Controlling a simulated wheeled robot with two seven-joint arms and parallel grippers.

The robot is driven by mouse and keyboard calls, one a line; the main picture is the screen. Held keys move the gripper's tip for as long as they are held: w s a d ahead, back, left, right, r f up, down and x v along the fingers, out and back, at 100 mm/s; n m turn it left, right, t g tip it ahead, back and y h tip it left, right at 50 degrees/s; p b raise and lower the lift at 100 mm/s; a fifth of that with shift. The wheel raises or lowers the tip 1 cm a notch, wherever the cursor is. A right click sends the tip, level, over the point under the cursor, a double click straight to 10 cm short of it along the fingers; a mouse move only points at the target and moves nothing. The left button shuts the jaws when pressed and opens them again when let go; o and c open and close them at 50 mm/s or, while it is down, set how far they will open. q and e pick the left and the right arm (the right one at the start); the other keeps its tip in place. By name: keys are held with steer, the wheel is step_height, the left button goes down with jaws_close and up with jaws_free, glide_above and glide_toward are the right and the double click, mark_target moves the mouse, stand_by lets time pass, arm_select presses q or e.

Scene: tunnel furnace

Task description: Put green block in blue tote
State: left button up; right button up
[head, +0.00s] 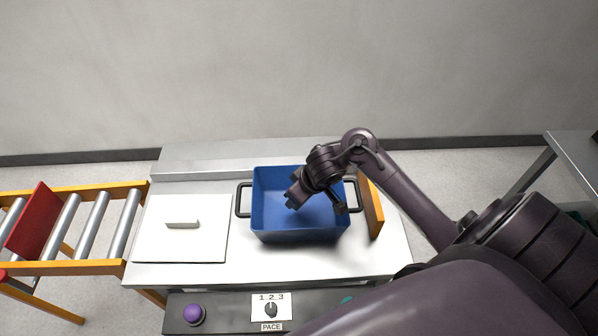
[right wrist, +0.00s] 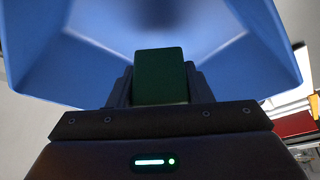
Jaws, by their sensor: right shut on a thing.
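The blue tote (head: 300,236) stands on the light worktop, with a dark handle at each end. My right gripper (head: 292,200) is over the tote's opening, reaching in from the right. In the right wrist view the green block (right wrist: 160,76) sits between the fingers of my right gripper (right wrist: 160,90), which is shut on it. The tote's blue walls (right wrist: 60,70) surround the block in that view. The block cannot be made out in the head view. I cannot tell whether the block touches the tote floor. My left gripper is not in view.
A white board with a pale handle (head: 182,224) lies left of the tote. An orange panel (head: 371,208) stands close to its right. A roller conveyor (head: 92,225) with a red panel (head: 33,222) is at far left. A purple button (head: 194,314) and PACE dial (head: 271,310) are in front.

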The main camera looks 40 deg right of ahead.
mark_target(299, 214)
steer(key=shift+f+b, duration=0.95)
steer(key=shift+f, duration=1.5)
steer(key=shift+f, duration=0.2)
steer(key=o, duration=1)
